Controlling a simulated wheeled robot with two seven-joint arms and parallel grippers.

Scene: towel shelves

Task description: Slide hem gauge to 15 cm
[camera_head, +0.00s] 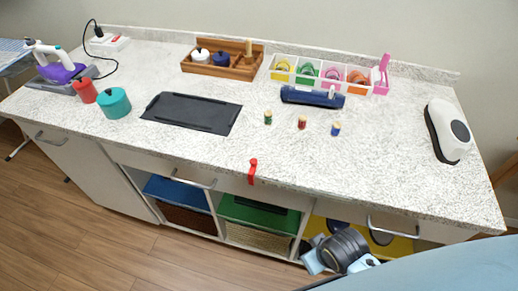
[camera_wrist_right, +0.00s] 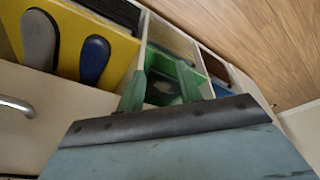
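No hem gauge can be told for certain. A dark blue bar with a pale piece on it (camera_head: 312,96) lies on the countertop in front of the white divided tray, and a small red piece (camera_head: 253,170) hangs at the counter's front edge; I cannot tell whether either is the gauge. My right gripper (camera_wrist_right: 160,85) shows two greenish fingers spread apart with nothing between them, facing the shelves. In the head view my right wrist (camera_head: 345,250) is low, in front of the cabinet and below the countertop. My left gripper is not in view.
On the countertop (camera_head: 400,175) are a dark mat (camera_head: 192,113), several thread spools, an iron (camera_head: 60,68), red and teal pots (camera_head: 114,102), a wooden box (camera_head: 222,72) and a white device (camera_head: 449,132). Open shelves with slippers (camera_wrist_right: 94,58) lie below. The front right is clear.

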